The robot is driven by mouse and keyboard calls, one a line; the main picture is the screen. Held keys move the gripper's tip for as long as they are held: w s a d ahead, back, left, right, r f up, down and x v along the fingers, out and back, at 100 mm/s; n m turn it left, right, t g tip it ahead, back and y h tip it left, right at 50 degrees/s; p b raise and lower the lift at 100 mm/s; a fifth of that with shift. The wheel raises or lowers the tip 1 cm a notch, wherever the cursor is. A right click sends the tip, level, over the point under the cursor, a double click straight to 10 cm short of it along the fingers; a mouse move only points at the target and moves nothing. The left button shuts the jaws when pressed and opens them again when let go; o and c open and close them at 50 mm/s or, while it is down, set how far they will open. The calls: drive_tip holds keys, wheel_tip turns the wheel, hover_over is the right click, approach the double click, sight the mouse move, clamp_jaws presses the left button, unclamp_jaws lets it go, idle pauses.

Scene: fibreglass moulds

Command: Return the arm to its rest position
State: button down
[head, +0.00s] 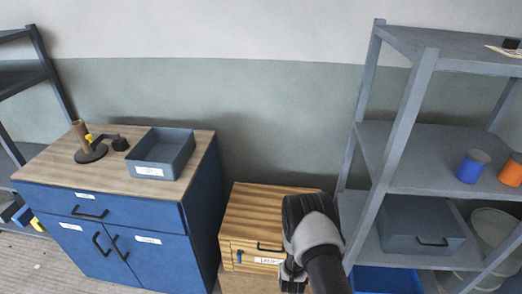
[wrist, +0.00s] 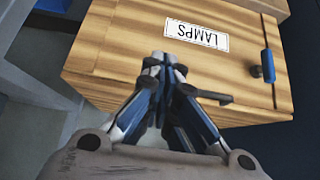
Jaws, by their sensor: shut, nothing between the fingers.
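My gripper (wrist: 164,58) is shut and empty in the wrist view, its fingertips together in front of a wooden box labelled LAMPS (wrist: 120,40). A dark handle on the box front shows partly behind the fingers. In the head view my arm reaches up from the bottom edge and covers the right side of the wooden box (head: 255,205). The gripper's fingers are hidden or too small to make out there. I cannot tell whether the fingers touch the box.
A blue cabinet (head: 150,215) stands at left with a grey bin (head: 163,160) and a dark stand (head: 90,153) on top. A grey shelf rack (head: 400,130) stands close on the right, holding a grey drawer box (head: 415,225), blue (head: 472,168) and orange (head: 512,172) containers.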

drive_tip(key=w+a+r+y, duration=0.1)
drive_tip(key=w+r, duration=0.1)
drive_tip(key=r, duration=1.1)
drive_tip(key=w+a+r, duration=0.1)
drive_tip(key=w+r, duration=0.1)
drive_tip(key=r, duration=1.1)
drive_tip(key=s+r+n+g, duration=0.1)
drive_tip(key=s+r, duration=0.3)
drive_tip(key=r, duration=0.4)
drive_tip(key=s+r, duration=0.4)
drive_tip(key=r, duration=0.4)
drive_tip(key=s+r, duration=0.3)
drive_tip(key=s, duration=0.6)
drive_tip(key=s+r+g, duration=0.1)
drive_tip(key=s+r, duration=0.3)
drive_tip(key=s, duration=0.5)
drive_tip(key=s+r+n, duration=0.1)
drive_tip(key=s+r, duration=0.3)
drive_tip(key=s, duration=0.5)
drive_tip(key=shift+s+d+r+g, duration=0.2)
drive_tip(key=shift+s+d+g, duration=0.2)
drive_tip(key=shift+d, duration=0.05)
